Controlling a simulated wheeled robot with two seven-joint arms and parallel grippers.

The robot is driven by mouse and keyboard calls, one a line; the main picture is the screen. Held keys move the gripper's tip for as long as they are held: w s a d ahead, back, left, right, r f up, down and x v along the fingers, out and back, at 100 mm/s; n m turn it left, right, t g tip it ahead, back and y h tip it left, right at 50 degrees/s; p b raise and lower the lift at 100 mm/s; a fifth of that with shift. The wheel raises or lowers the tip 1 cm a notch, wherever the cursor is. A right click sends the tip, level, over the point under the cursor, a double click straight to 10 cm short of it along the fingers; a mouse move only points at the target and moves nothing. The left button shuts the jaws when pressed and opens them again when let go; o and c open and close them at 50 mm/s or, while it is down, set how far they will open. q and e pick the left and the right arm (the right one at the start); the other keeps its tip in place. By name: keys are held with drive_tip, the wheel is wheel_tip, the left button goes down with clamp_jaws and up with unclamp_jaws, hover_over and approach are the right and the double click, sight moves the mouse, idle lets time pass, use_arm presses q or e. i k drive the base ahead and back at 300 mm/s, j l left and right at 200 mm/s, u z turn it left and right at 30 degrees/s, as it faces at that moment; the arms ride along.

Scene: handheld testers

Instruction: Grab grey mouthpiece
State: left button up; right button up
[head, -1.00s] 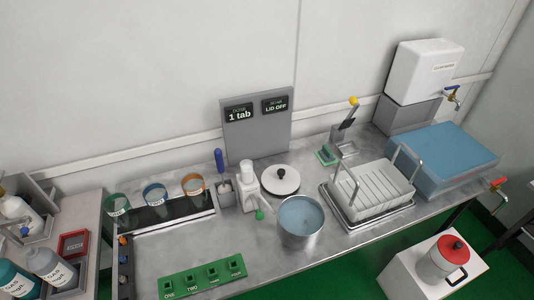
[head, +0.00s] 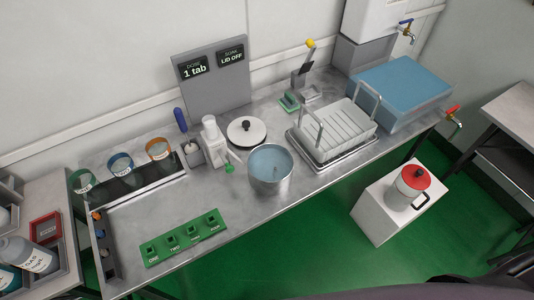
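A narrow dark rack (head: 107,270) stands at the left end of the steel worktop. It holds several small pieces in a row, an orange one (head: 96,215) at the back and a blue one (head: 101,233) in front of it. A greyish piece (head: 105,252) sits nearer the front; it may be the grey mouthpiece, but it is too small to be sure. Neither of my grippers shows in the head view.
A green block with numbered sockets (head: 185,238) lies to the right of the rack. Behind are three colour-banded cups (head: 120,163). A steel pot of water (head: 270,170), white rack (head: 335,130) and blue-topped bath (head: 400,90) stand further right.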

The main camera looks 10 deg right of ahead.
sight(103, 253)
drive_tip(key=u, duration=1.55)
